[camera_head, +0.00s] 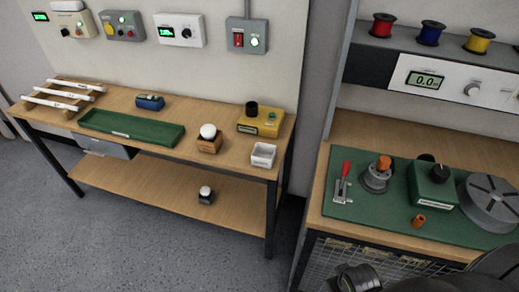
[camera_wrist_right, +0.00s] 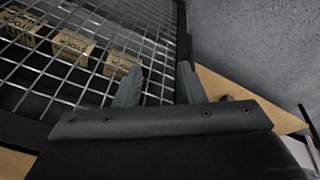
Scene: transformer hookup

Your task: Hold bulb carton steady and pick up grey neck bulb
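A small brown carton (camera_head: 208,147) stands on the left workbench with a round white bulb (camera_head: 208,131) upright in its top. Another pale round bulb (camera_head: 205,190) sits in a dark holder (camera_head: 206,198) on the bench's lower shelf. The neck colour of either bulb is too small or hidden to tell. My right gripper (camera_wrist_right: 160,73) shows in the right wrist view with its two fingers apart and nothing between them. It is over a wire mesh, far from the carton. My left gripper is not in view.
The left bench (camera_head: 140,102) also holds a green tray (camera_head: 130,131), a blue item (camera_head: 150,102), a yellow box (camera_head: 260,122) and a white bin (camera_head: 263,155). Right of a gap stands another bench with a green mat (camera_head: 385,213). Boxes (camera_wrist_right: 72,45) lie behind the mesh (camera_wrist_right: 100,62).

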